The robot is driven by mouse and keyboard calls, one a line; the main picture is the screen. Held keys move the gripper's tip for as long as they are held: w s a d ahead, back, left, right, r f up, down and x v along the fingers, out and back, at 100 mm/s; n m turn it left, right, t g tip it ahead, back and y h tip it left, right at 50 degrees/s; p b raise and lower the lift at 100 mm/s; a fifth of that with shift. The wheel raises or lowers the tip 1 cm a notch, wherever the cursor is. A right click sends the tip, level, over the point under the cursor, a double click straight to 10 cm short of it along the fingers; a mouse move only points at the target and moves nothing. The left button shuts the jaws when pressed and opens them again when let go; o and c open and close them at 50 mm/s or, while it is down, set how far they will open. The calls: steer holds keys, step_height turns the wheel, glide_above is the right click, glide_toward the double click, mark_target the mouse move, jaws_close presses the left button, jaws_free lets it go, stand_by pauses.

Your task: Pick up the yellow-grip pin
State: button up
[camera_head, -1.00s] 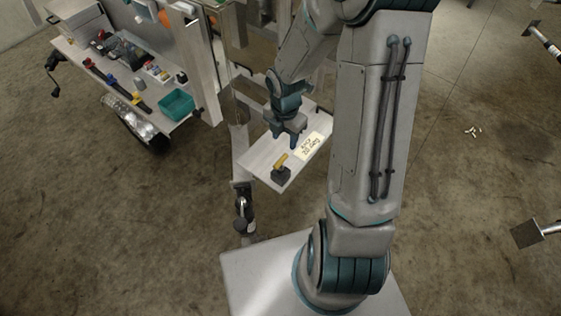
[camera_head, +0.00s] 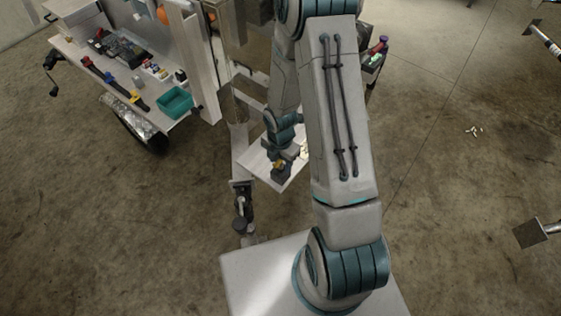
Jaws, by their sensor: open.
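The yellow-grip pin (camera_head: 279,164) stands on a dark block (camera_head: 281,173) near the front of a small white shelf (camera_head: 260,171). Only a little of its yellow grip shows, because my gripper (camera_head: 278,160) is right at it from above. The jaws are open, with the fingers close around or beside the grip; I cannot tell whether they touch it.
My arm hides the right part of the shelf and most of a paper label (camera_head: 304,148). A trailer bench (camera_head: 95,75) at the left holds tools and a teal bin (camera_head: 175,102). A coupling jack (camera_head: 242,205) stands just left of the shelf.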

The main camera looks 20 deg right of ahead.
steer(key=shift+f, duration=0.35)
jaws_close()
steer(key=shift+r, duration=0.15)
